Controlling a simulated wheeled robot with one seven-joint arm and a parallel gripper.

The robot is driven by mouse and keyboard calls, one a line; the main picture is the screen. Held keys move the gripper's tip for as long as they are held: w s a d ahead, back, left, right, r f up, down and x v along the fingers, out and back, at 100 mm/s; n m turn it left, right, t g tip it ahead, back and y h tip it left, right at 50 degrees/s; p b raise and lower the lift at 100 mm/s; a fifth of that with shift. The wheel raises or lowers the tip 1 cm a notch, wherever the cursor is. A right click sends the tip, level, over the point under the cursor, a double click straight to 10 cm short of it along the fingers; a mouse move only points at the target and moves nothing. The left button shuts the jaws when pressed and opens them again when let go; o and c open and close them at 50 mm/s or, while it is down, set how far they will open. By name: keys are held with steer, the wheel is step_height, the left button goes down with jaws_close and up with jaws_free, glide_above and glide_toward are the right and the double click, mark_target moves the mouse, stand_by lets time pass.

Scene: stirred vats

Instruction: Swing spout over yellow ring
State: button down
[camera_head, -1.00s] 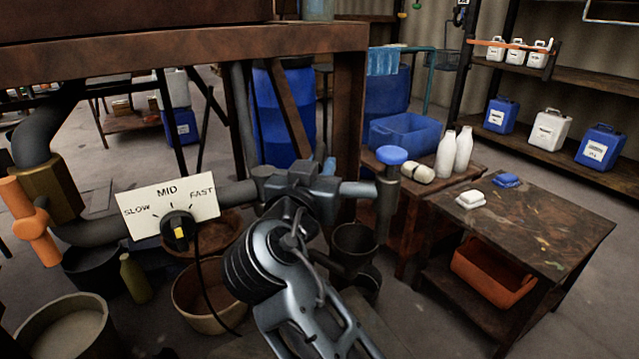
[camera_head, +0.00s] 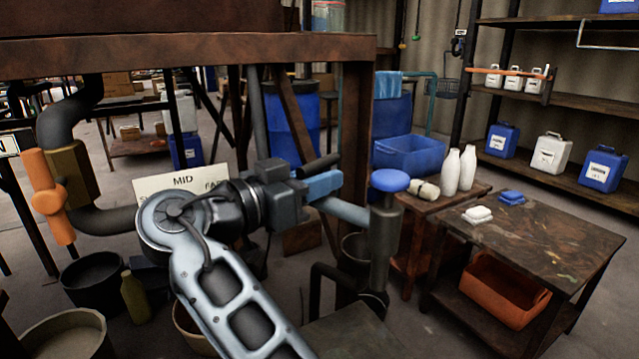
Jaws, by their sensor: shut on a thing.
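The spout is a grey pipe (camera_head: 345,211) running right to an upright tube (camera_head: 383,238) topped by a blue knob (camera_head: 390,180). My gripper (camera_head: 313,180) is shut on the spout's pipe at a blue section, left of the upright tube. My wrist and arm cover the pipe's left part. The yellow ring is not visible in this view. The tube's lower end is near a dark bent piece (camera_head: 318,285), and I cannot tell whether they touch.
A speed dial panel (camera_head: 180,182) is partly hidden behind my arm. Buckets (camera_head: 93,280) stand on the floor at left. An orange-handled valve (camera_head: 47,200) is at far left.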

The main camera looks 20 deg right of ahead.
steer(key=shift+d+r, duration=0.1)
steer(key=shift+r, duration=0.25)
steer(key=c, duration=1.2)
jaws_free()
steer(key=shift+o, duration=0.4)
steer(key=shift+f, duration=0.1)
steer(key=shift+r, duration=0.45)
steer(key=r, duration=0.1)
steer(key=r+p, duration=0.1)
steer(key=d+r, duration=0.1)
steer(key=r, duration=0.1)
steer(key=shift+s, duration=0.35)
steer(key=s+d+r+p, duration=0.2)
steer(key=s+d+r, duration=0.3)
steer(key=d, duration=0.4)
steer(key=shift+r, duration=0.55)
steer(key=shift+d, duration=0.1)
